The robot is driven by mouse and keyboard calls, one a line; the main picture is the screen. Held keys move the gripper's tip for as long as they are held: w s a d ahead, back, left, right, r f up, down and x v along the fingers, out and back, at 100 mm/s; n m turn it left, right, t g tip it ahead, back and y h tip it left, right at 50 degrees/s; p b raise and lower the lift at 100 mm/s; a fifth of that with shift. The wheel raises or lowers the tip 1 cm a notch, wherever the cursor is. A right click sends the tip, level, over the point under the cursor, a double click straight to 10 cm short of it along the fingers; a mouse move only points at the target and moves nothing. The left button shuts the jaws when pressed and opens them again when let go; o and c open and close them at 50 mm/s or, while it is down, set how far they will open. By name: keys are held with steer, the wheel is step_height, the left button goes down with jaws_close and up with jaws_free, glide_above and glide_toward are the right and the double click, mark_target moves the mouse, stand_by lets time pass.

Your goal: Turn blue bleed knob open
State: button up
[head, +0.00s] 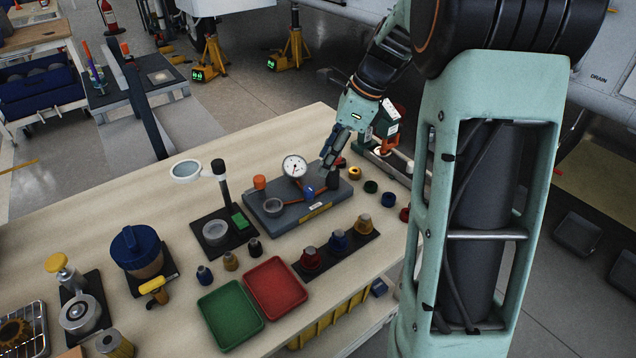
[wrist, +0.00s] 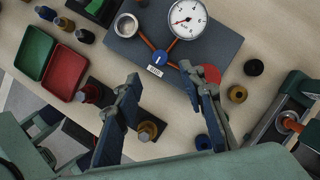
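The blue bleed knob (head: 309,192) sits near the front edge of a grey gauge block (head: 268,211), where orange pipes meet. In the wrist view the knob (wrist: 160,57) carries a pale mark that looks roughly in line with the picture's vertical. A small white label (wrist: 155,71) is just below it. My gripper (head: 328,168) is above the right part of the block in the head view. In the wrist view my gripper (wrist: 162,84) is open and empty, with one finger on each side below the knob. It appears apart from the knob.
Several small round caps (head: 371,187) lie right.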

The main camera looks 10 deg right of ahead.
mark_target(309, 188)
steer(key=b+x, duration=0.2)
steer(key=x, duration=0.8)
jaws_close()
